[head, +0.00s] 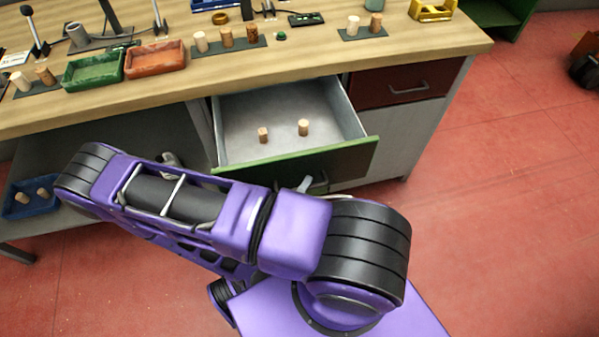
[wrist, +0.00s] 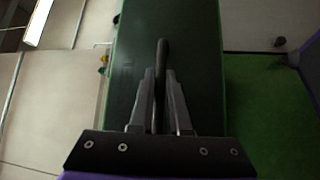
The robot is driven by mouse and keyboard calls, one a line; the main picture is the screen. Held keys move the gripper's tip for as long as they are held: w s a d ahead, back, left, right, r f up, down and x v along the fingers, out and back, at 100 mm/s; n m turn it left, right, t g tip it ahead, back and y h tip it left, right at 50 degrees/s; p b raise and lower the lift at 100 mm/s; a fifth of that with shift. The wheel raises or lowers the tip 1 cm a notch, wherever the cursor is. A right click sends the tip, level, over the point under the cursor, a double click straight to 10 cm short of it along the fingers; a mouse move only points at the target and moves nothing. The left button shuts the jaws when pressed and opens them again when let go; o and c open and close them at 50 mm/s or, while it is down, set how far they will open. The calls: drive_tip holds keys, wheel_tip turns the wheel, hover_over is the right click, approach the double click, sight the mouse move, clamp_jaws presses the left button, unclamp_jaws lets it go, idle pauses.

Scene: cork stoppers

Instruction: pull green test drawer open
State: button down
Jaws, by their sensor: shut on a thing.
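The green test drawer (head: 352,159) stands pulled out from under the workbench in the head view, its pale inside showing. Two cork stoppers, one on the left (head: 263,135) and one on the right (head: 303,127), stand upright in it. In the wrist view the dark green drawer front (wrist: 200,60) fills the middle. My gripper (wrist: 160,85) is shut on the drawer's dark handle (wrist: 162,52), one finger on each side of it. In the head view my arm hides most of the handle area and the gripper's grip.
A closed dark red drawer (head: 400,86) is right of the open one. The wooden bench top (head: 330,60) holds a green tray (head: 92,70), an orange tray (head: 155,59) and corks on dark mats. A blue bin (head: 30,200) is low at left.

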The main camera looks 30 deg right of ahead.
drive_tip(key=shift+s+a, duration=0.1)
drive_tip(key=shift+s, duration=0.3)
drive_tip(key=c, duration=0.9)
unclamp_jaws()
drive_tip(key=shift+a, duration=0.15)
drive_tip(key=v, duration=1.7)
drive_tip(key=shift+a, duration=0.1)
